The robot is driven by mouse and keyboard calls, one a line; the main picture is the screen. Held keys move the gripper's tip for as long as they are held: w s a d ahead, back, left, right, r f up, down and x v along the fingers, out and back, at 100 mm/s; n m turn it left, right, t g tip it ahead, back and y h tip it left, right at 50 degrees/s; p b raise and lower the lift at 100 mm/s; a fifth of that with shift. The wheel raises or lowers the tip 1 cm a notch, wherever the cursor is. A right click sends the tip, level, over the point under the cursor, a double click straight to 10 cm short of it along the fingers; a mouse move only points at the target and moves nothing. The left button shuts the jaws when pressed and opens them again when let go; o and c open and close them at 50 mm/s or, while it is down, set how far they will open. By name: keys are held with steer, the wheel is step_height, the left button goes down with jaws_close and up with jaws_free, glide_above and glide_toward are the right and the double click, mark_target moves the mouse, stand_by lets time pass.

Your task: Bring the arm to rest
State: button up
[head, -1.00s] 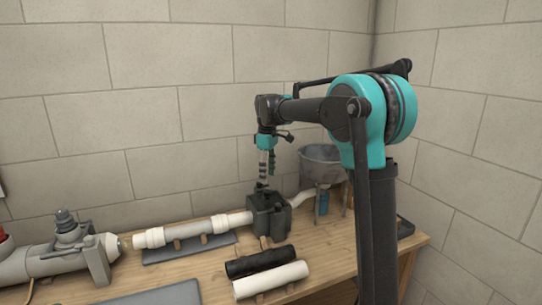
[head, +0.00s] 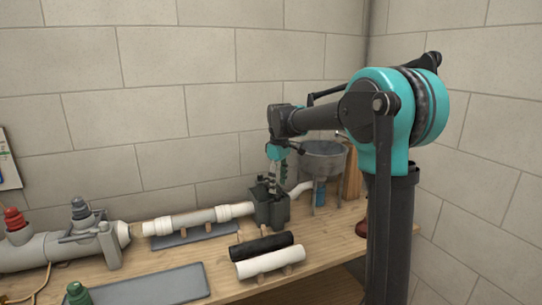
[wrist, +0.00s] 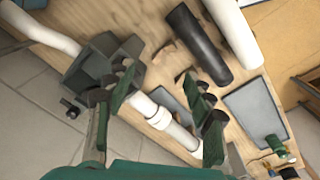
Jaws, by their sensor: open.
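My arm reaches over the bench from the right in the head view, bent at the elbow with the wrist pointing down. My gripper (head: 273,184) hangs just above or in front of the dark box-shaped fixture (head: 271,208); I cannot tell whether they touch. In the wrist view my gripper (wrist: 163,105) is open, its two green-padded fingers apart with nothing held between them. The dark fixture (wrist: 92,68) shows beyond the left finger, and a white pipe (wrist: 172,128) runs between the fingers in the picture.
A black pipe (head: 262,247) and a white pipe (head: 270,262) lie at the bench front. A grey funnel (head: 322,158) stands right of the fixture. A grey pipe assembly (head: 60,245) is at left. A flat grey tray (head: 160,287) is empty.

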steer(key=s+d+f+m+t, duration=0.1)
steer(key=s+d+f+m, duration=0.3)
steer(key=s, duration=0.5)
steer(key=s+d+f+m+t, duration=0.1)
steer(key=s+d+f+m, duration=0.2)
steer(key=s+d+f, duration=0.4)
steer(key=s+d+f+m+t, duration=0.1)
steer(key=s+d+f+m, duration=0.3)
steer(key=s+f, duration=0.5)
steer(key=s+d, duration=0.1)
steer(key=s, duration=0.2)
steer(key=shift+s+d+m+t, duration=0.3)
steer(key=shift+r, duration=0.1)
